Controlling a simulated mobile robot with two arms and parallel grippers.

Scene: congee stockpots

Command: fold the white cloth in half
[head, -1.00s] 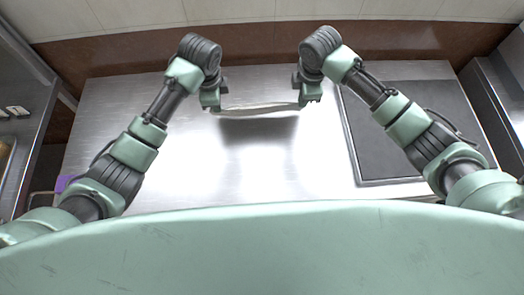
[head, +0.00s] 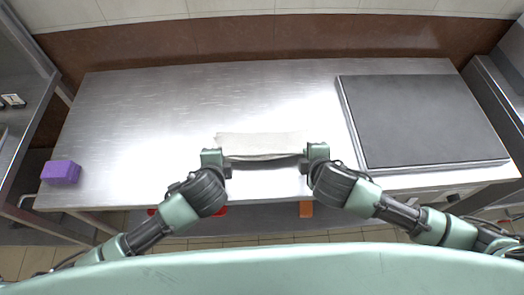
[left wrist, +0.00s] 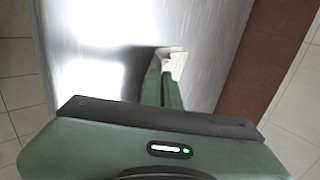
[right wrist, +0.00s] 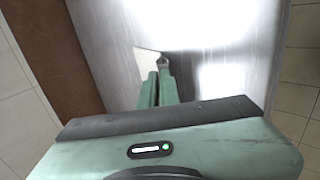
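The white cloth (head: 262,143) shows as a narrow pale strip near the table's front edge. Its far part appears to lie on the steel top, and its near edge stretches between my grippers with a dark shadow below. My left gripper (head: 226,161) is at its near left corner and my right gripper (head: 308,160) at its near right corner. In the left wrist view the cloth (left wrist: 175,58) meets closed fingers; in the right wrist view the cloth (right wrist: 149,60) does too. Both grippers look shut on it. The cloth's underside is hidden.
The steel table (head: 140,110) is bare behind and left of the cloth. A dark grey slab (head: 425,120) with a raised metal rim covers the right side. A purple block (head: 60,172) sits at the front left corner. An orange thing (head: 306,209) shows below the front edge.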

